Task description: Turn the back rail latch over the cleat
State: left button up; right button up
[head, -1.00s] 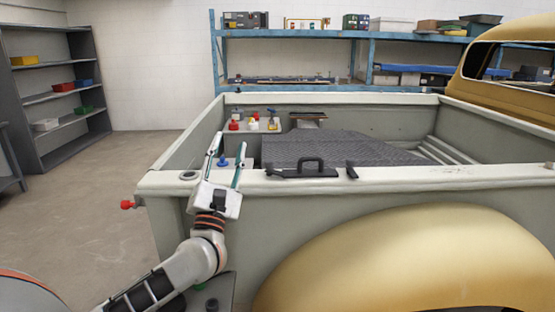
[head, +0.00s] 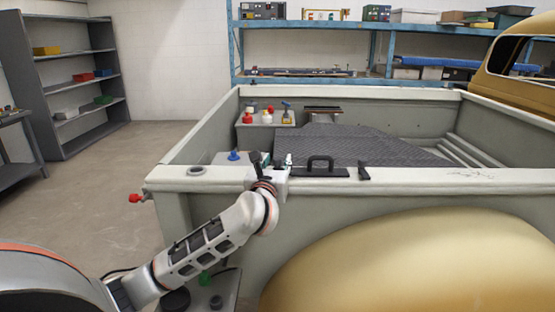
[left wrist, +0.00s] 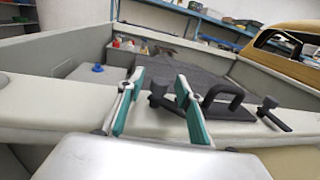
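A black plate with a raised handle (head: 320,164) lies on the near truck-bed rail (head: 420,182); the handle also shows in the left wrist view (left wrist: 225,92). A black knobbed piece (left wrist: 158,92) sits at the plate's left end, seen between my fingers. A second black piece with a knob (left wrist: 271,108) is right of the handle, also in the head view (head: 364,173). I cannot tell which is the back rail latch or where the cleat is. My left gripper (head: 277,163) is open at the rail, its teal-padded fingers (left wrist: 160,80) apart. My right gripper is not in view.
A blue knob (head: 234,156) stands on a pale ledge left of the gripper. Red, white and blue items (head: 268,117) stand in the bed's far left corner. A red knob (head: 135,198) sticks out at the bed's left. Shelves (head: 80,85) stand behind; left floor is clear.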

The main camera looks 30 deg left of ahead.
pick_arm(q)
jog(key=shift+w+a, duration=0.2)
jog(key=shift+w, duration=0.3)
jog(key=shift+c, duration=0.2)
grip_shut()
